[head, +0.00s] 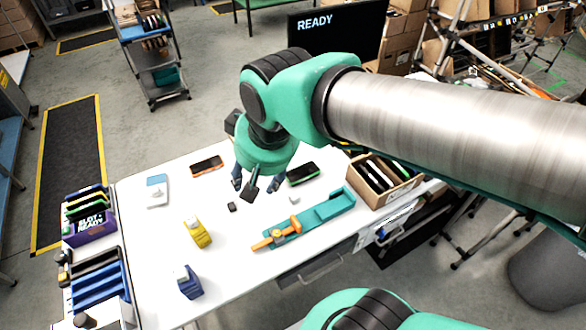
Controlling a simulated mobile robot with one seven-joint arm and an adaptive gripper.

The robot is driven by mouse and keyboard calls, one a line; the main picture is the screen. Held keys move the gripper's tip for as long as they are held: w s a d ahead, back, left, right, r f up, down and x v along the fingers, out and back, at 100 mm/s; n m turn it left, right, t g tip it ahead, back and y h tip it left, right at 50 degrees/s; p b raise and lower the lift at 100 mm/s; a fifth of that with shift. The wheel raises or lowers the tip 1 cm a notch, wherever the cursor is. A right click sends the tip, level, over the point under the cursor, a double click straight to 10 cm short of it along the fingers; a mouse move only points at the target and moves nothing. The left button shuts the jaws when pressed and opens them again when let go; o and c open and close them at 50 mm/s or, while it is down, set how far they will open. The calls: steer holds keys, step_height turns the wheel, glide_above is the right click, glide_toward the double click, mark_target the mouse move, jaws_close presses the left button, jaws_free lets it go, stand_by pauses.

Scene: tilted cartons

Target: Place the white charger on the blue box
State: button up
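A small white block (294,198), which looks like the white charger, lies on the white table (225,280) near the far end of a teal tray. A small blue box (190,285) stands near the front left of the table, with a pale patch on its upper left that I cannot make out. My gripper (257,186) points down over the middle of the table, left of the white block and apart from it. Its fingers are spread with no object visible between them, though the arm hides part of the view.
The teal tray (333,207) holds an orange clamp (268,241). A yellow box (199,236), a small black block (232,207), two phones (207,166) (302,174) and a white-and-blue item (157,190) lie around. Racks (98,288) line the left; a carton (402,190) stands right.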

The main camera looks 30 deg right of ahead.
steer(key=s+d+r+t, duration=0.1)
steer(key=s+d+r, duration=0.2)
steer(key=s+d, duration=0.3)
steer(key=shift+h, duration=0.4)
steer(key=shift+s, duration=0.1)
step_height(320, 180, down, 6)
steer(key=b, duration=0.6)
